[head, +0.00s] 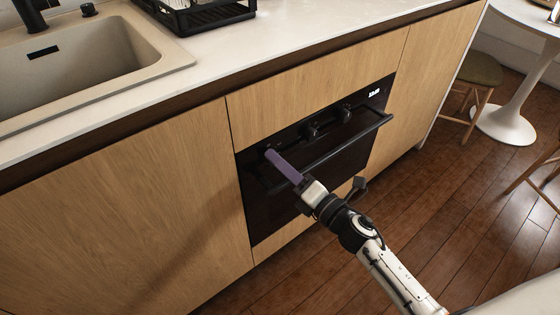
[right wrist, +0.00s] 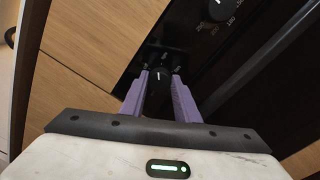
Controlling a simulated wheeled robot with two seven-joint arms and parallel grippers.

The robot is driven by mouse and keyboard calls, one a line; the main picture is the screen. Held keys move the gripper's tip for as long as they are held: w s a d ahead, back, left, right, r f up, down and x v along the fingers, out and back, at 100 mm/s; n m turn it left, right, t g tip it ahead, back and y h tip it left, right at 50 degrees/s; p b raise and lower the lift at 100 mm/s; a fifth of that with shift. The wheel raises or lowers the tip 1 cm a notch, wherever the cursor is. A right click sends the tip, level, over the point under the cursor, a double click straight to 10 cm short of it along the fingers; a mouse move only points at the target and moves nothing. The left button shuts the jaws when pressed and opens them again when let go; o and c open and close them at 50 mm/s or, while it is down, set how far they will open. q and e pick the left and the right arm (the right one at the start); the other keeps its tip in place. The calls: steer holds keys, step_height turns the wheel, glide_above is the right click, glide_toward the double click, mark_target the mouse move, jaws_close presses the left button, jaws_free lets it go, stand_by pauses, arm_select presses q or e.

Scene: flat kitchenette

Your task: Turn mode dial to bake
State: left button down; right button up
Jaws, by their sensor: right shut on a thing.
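The black oven (head: 262,205) is built into the wooden cabinet front, with its knobs along the top panel. My right gripper (head: 269,153), with purple fingers, reaches the left end of that panel. In the right wrist view, its fingers stand on either side of a black knob, the mode dial (right wrist: 158,95), and are shut on it. A short white mark on the dial points roughly up in that view. Small printed marks beside it are too small to read. In the head view the fingers hide the dial. My left gripper is not in view.
Two more knobs (head: 312,131) (head: 343,113) sit farther right, near a lit display (head: 374,93). The numbered knob (right wrist: 220,8) shows in the wrist view. The oven handle (head: 345,143) juts out below the panel. The countertop (head: 290,38) is above; wooden floor lies right.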

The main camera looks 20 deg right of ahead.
arm_select(q)
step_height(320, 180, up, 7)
steer(key=p, duration=0.9)
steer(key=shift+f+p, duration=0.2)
steer(key=shift+p, duration=0.15)
arm_select(e)
steer(key=m, duration=1.3)
steer(key=m+h, duration=0.1)
steer(key=m, duration=1.3)
steer(key=shift+s+a+f+h, duration=0.1)
steer(key=shift+a+f+h, duration=0.1)
steer(key=shift+h, duration=0.1)
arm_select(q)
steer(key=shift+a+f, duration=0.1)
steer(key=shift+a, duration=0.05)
arm_select(e)
steer(key=o, duration=1)
steer(key=shift+o, duration=0.2)
